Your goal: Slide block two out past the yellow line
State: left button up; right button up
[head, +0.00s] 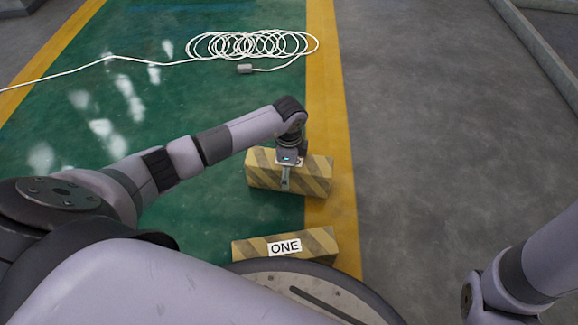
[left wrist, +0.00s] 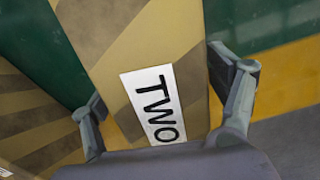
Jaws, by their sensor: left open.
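Block two (head: 262,174), striped yellow and grey-brown, lies on the green floor with its right end over the yellow line (head: 331,90). My left gripper (head: 286,181) is at the middle of this block, reaching down from above. In the left wrist view, block two (left wrist: 145,45) with its white TWO label runs between the open fingers of the gripper (left wrist: 165,105), one on each side. I cannot tell whether either finger touches it. My right arm shows at the lower right, but its gripper is out of view.
Block one (head: 285,246), similarly striped, lies nearer me, its right end also over the yellow line and partly hidden by my base. A coiled white cable (head: 250,44) with a grey plug lies behind. The grey floor (head: 430,150) right of the line is clear.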

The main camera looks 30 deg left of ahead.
pick_arm(q)
jog(key=shift+f, duration=0.1)
grip_shut()
dwell(1.2)
